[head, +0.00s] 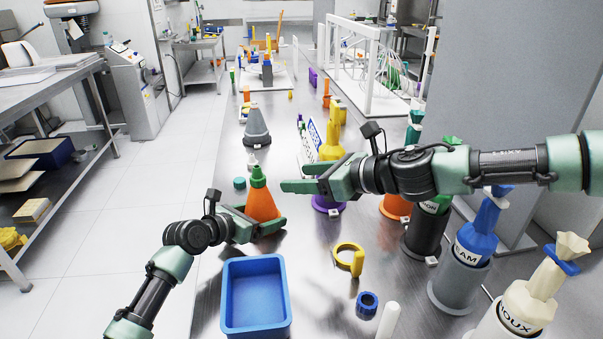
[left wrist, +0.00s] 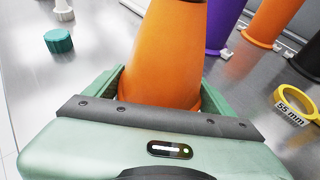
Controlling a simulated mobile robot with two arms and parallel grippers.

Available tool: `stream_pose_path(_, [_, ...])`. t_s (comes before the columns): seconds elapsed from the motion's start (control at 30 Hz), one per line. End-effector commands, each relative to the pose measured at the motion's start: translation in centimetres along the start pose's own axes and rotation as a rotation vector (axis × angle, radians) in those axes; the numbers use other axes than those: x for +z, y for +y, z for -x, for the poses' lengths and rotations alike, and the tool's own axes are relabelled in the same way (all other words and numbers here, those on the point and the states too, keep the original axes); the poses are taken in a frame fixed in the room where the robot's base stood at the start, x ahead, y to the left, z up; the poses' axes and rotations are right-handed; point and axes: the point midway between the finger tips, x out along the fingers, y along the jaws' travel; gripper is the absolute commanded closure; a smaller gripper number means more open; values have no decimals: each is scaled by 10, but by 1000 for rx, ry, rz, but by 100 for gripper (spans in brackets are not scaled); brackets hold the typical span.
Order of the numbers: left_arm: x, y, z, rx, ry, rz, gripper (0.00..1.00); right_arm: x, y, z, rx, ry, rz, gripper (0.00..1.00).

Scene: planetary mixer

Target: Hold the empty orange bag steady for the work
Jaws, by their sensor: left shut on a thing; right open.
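The orange bag (head: 263,204), cone-shaped with a green top, stands upright on the metal table in the head view. My left gripper (head: 258,224) is shut around its lower part. In the left wrist view the orange bag (left wrist: 170,50) sits between the two green fingers; its top is out of frame. Whether it is empty cannot be seen. My right gripper (head: 305,180) is open and empty, just to the right of the bag and apart from it.
A blue tray (head: 283,325) stands nearer on the table. A yellow ring (head: 349,247), labelled 55 mm in the wrist view, lies to the right. A teal cap (head: 240,183) is left of the bag. Several bags in holders line the right side, including a blue one (head: 478,235).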

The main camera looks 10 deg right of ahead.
Motion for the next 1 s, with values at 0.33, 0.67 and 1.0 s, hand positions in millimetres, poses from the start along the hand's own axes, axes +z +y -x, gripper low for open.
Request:
stream_pose_path(0.33, [0, 0, 0, 1, 0, 0, 0, 0, 0, 0, 0, 0, 1, 42])
stream_pose_path(0.67, [0, 1, 38, 2, -2, -1, 0, 0, 0, 0, 0, 0, 1, 42])
stream_pose_path(1.0, [0, 1, 104, 1, -1, 0, 0, 0, 0, 0, 0, 0, 1, 42])
